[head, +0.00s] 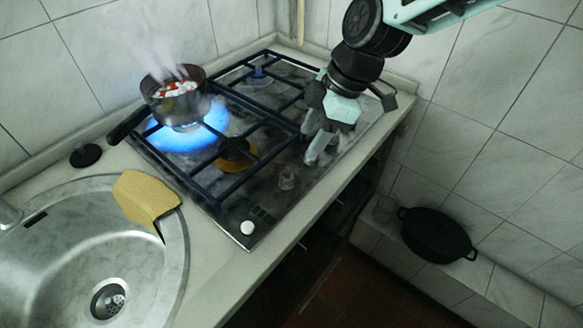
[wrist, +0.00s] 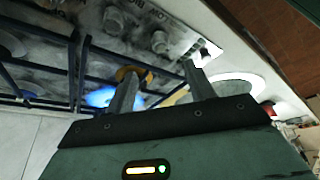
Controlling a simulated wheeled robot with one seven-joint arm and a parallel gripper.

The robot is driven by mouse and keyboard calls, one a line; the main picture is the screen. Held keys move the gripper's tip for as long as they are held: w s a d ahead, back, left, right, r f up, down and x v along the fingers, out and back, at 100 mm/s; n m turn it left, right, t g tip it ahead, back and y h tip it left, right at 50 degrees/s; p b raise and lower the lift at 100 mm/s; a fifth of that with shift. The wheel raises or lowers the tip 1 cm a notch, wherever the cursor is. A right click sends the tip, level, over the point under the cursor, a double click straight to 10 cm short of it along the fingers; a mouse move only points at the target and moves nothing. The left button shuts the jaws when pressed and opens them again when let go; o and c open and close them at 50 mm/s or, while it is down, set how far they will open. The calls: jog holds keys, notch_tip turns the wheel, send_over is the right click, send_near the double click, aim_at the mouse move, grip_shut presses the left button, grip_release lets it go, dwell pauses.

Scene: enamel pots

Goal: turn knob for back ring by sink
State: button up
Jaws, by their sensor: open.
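The back ring by the sink burns with a blue flame (head: 187,138) under a dark steaming pot (head: 172,98) with red and white food. The flame also shows in the wrist view (wrist: 101,97). A pale knob (head: 286,179) stands on the hob's front strip, and a white round knob (head: 247,227) sits at the corner nearest the sink. The wrist view shows a grey knob (wrist: 160,42) and another (wrist: 113,20) beyond my fingers. My gripper (head: 320,154) is open and empty above the front strip, right of the pale knob. Its fingers (wrist: 161,88) touch no knob that I can see.
Dark pan supports (head: 262,122) cover the hob, with a brass-coloured front burner (head: 235,151). The pot handle points left toward the sink (head: 60,250). A black casserole (head: 437,234) stands low on the right.

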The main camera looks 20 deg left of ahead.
aim_at(289, 174)
jog(key=p+x, duration=0.1)
jog(key=x, duration=1)
jog(key=shift+a+f+p, duration=0.1)
jog(key=shift+f+p, duration=0.2)
